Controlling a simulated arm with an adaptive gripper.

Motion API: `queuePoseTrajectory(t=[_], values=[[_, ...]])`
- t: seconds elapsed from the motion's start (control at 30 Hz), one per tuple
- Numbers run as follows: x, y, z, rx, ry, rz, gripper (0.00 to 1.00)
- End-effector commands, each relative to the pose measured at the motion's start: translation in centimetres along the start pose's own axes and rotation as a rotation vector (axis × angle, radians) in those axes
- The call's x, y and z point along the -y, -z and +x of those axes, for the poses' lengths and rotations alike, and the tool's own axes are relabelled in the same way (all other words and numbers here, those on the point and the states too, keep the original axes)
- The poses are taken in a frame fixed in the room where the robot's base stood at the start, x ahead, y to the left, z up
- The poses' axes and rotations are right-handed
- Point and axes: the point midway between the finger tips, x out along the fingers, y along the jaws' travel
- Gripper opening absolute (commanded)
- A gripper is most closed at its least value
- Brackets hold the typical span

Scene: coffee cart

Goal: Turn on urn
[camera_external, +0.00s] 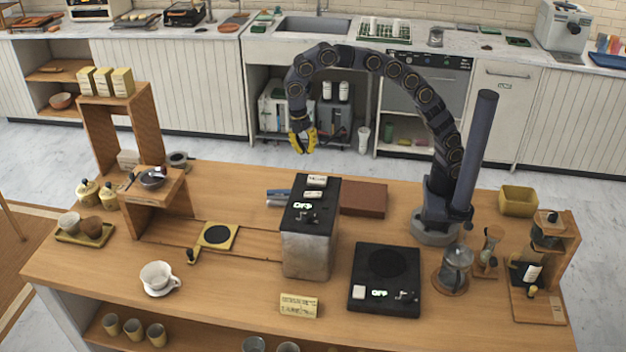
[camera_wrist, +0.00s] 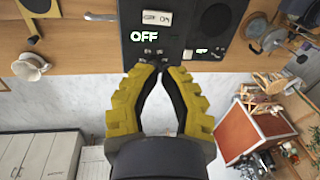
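The urn (camera_external: 308,252) is a tall grey metal box with a black top, standing mid-table. Its top panel shows a lit "OFF", with small controls beside it and a white label. In the wrist view the urn's black top (camera_wrist: 136,22) lies straight beyond my fingertips, with a large "OFF" readable and small controls below it. My gripper (camera_external: 304,148) has yellow fingers with dark inner faces. It hangs behind the urn, above its top and apart from it. In the wrist view my gripper's tips (camera_wrist: 161,70) come together with nothing visible between them.
A flat black plate unit (camera_external: 386,280), also showing "OFF", lies right of the urn. A brown box (camera_external: 363,198) lies behind it. A small sign (camera_external: 298,305) stands in front. A white cup (camera_external: 158,276) and a wooden stand (camera_external: 155,203) are left. Air above the urn is clear.

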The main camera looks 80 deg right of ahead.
Motion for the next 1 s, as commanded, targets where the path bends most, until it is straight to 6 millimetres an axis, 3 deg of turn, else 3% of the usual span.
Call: queuePoseTrajectory(t=[0.47, 0.67, 1.0], values=[[0.0, 0.0, 0.6, 0.0, 0.005, 0.0, 0.0], [0.1, 0.0, 2.9, 0.002, 0.007, 0.0, 0.0], [0.2, -0.1, 9.1, 0.002, 0.011, 0.0, 0.0]])
